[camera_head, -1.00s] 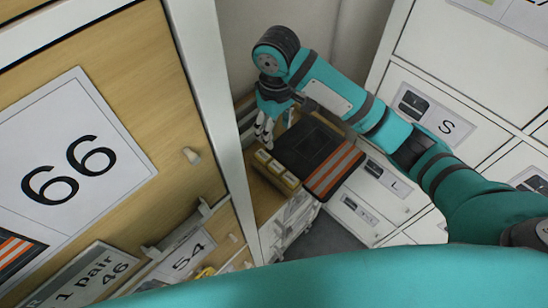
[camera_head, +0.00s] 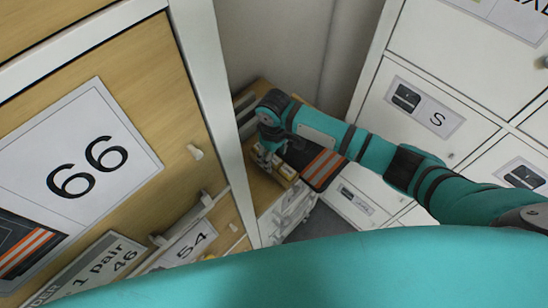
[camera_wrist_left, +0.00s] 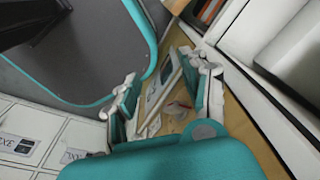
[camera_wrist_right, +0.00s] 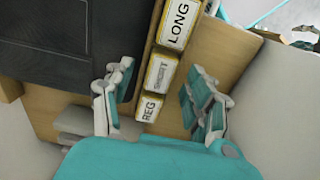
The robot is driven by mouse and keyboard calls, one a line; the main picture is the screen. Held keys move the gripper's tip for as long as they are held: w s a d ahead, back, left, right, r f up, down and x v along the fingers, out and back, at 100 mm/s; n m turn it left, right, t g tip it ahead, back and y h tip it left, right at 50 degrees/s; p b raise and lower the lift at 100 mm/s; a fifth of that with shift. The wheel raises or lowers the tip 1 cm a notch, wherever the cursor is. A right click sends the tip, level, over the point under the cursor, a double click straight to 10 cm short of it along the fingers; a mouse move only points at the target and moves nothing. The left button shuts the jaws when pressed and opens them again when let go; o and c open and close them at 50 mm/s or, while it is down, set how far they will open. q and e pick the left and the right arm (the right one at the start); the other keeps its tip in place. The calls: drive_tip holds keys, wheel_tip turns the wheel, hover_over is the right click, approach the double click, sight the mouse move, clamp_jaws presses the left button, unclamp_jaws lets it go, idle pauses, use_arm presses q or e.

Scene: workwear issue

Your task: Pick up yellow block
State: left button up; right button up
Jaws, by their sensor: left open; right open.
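Yellow blocks with white labels stand in a row. The right wrist view shows a "LONG" block (camera_wrist_right: 180,24), a middle block (camera_wrist_right: 160,73) whose label I cannot read, and a "REG" block (camera_wrist_right: 150,108). In the head view one yellow block (camera_head: 287,171) shows beside my right gripper (camera_head: 264,160), which partly hides the row. My right gripper is open and empty. In its wrist view its fingers (camera_wrist_right: 158,100) stand either side of the row's near end; contact cannot be told. My left gripper (camera_wrist_left: 165,88) is open and empty, away from the blocks.
A dark folded item with orange stripes (camera_head: 325,163) lies right beside the row. A wooden cabinet with a "66" label (camera_head: 90,165) and a white upright (camera_head: 208,100) stand left. White drawers (camera_head: 425,105) stand right. A grey wall is behind.

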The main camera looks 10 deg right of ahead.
use_arm(q)
drive_tip(key=shift+s, duration=0.4)
use_arm(e)
drive_tip(key=shift+f, duration=0.35)
drive_tip(key=shift+c, duration=0.4)
drive_tip(key=c, duration=1)
use_arm(q)
drive_tip(key=shift+w+d, duration=0.1)
drive_tip(key=shift+w, duration=0.05)
use_arm(e)
drive_tip(key=shift+c, duration=0.2)
drive_tip(key=shift+r, duration=0.1)
